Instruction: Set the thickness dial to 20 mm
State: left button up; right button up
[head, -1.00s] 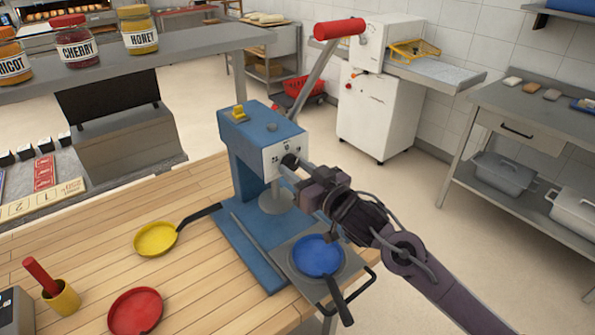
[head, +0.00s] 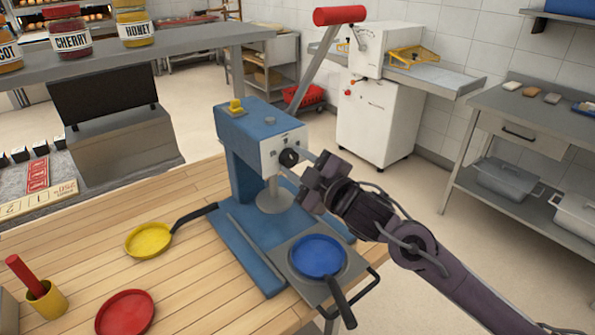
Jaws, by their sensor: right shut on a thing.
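The blue press (head: 243,122) stands on the wooden table, with a white front plate. The black thickness dial (head: 288,157) sits on that plate. Its marks are too small to read, so I cannot tell its setting. My right gripper (head: 296,165) reaches in from the right and is shut on the dial, its fingers on either side of the knob. My left gripper is not in view.
The press's long lever with a red handle (head: 339,15) rises behind my right gripper. A blue pan (head: 318,256) lies on the plate below my arm. A yellow pan (head: 149,240) and a red dish (head: 125,313) lie to the left on the table.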

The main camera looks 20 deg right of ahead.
jog(key=n+b, duration=0.3)
jog(key=n, duration=0.1)
jog(key=shift+f+n, duration=0.15)
jog(key=shift+n, duration=0.15)
jog(key=shift+n+b, duration=1.2)
jog(key=shift+n, duration=0.3)
jog(key=o, duration=1)
jog(key=shift+s, duration=0.1)
